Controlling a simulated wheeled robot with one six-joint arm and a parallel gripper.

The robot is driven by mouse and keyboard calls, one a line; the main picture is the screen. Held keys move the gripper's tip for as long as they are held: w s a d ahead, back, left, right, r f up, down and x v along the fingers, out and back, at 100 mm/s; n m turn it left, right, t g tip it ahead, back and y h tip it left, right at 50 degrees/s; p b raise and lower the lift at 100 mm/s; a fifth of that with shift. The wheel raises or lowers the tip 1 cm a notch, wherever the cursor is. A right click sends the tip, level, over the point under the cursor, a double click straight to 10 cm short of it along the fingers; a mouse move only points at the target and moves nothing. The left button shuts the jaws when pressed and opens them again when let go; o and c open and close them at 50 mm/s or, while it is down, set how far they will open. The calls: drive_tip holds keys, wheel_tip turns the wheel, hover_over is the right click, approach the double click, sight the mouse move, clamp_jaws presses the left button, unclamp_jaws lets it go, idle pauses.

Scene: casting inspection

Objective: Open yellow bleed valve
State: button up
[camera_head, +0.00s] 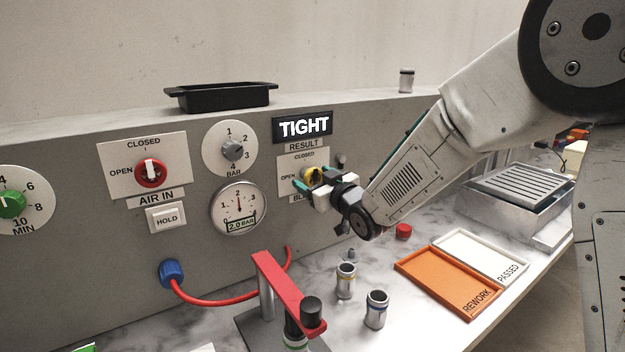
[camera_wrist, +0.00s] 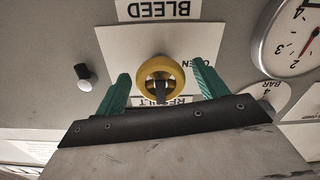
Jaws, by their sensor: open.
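The yellow bleed valve (camera_head: 310,174) is a round knob on a white plate marked CLOSED and OPEN, on the grey panel. My gripper (camera_head: 305,182) is in front of it, partly covering the plate and the BLEED label. In the upside-down wrist view, the yellow valve (camera_wrist: 160,72) sits between the two green fingers of my gripper (camera_wrist: 162,76). The fingers are open, with a gap on each side of the knob. I cannot tell exactly which mark the valve's pointer faces.
A RESULT display (camera_head: 303,127) above the valve reads TIGHT. The pressure gauge (camera_head: 238,208) reads about 2.0 bar. The red AIR IN valve (camera_head: 151,173) is farther left. Metal fittings (camera_head: 346,281), an orange REWORK tray (camera_head: 449,278) and a red clamp (camera_head: 287,290) stand below on the bench.

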drive_tip(key=shift+w+a, duration=0.15)
drive_tip(key=c, duration=1)
drive_tip(key=shift+a, duration=0.15)
